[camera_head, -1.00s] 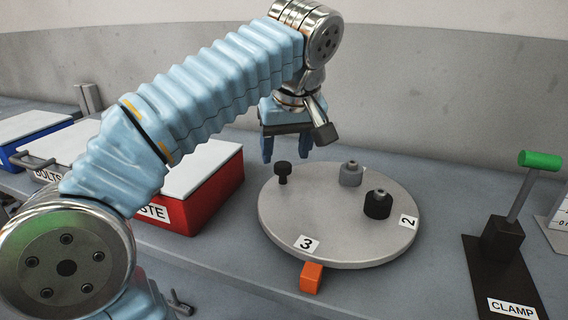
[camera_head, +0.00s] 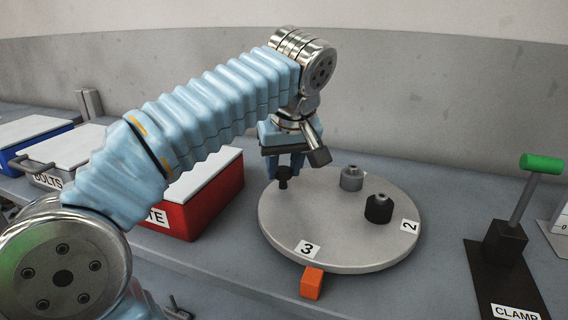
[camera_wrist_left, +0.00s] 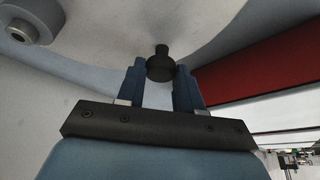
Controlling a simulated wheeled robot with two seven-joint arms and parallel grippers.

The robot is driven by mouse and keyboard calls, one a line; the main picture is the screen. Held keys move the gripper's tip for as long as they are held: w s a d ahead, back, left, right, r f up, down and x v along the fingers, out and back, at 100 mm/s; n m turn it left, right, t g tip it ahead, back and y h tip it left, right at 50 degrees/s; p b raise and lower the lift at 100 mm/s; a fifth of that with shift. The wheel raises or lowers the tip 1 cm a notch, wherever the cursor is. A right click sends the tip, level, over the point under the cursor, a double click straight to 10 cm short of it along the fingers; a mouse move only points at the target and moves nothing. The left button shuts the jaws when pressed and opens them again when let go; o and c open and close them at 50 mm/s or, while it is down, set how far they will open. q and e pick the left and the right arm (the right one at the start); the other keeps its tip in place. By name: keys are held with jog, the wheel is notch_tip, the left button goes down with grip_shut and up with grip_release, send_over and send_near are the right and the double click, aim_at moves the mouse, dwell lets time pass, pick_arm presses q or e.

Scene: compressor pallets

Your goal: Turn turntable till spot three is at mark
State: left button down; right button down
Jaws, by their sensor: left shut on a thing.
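The round grey turntable (camera_head: 330,225) lies on the bench. Its label 3 (camera_head: 307,249) is at the front rim, just behind and slightly left of the orange block (camera_head: 312,282), which looks like the mark. A black knob (camera_head: 283,183) stands at the turntable's back left. My left gripper (camera_head: 284,170) is at this knob, with its blue fingers shut on it. The left wrist view shows the knob (camera_wrist_left: 160,68) between the fingertips. My right gripper is not in view.
A grey part (camera_head: 351,178) and a black part (camera_head: 378,209) stand on the turntable. A red bin (camera_head: 205,205) with a white top is close on the left. A clamp with a green handle (camera_head: 541,163) stands at the right.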

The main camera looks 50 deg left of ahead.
pick_arm(q)
jog(key=shift+s+d+n+g, duration=0.3)
jog(key=shift+s+n, duration=0.3)
jog(key=shift+n, duration=0.2)
jog(key=c, duration=0.8)
grip_release()
jog(key=shift+r, duration=0.1)
jog(key=shift+p+v, duration=0.9)
jog(key=shift+v, duration=5)
jog(key=shift+d, duration=0.2)
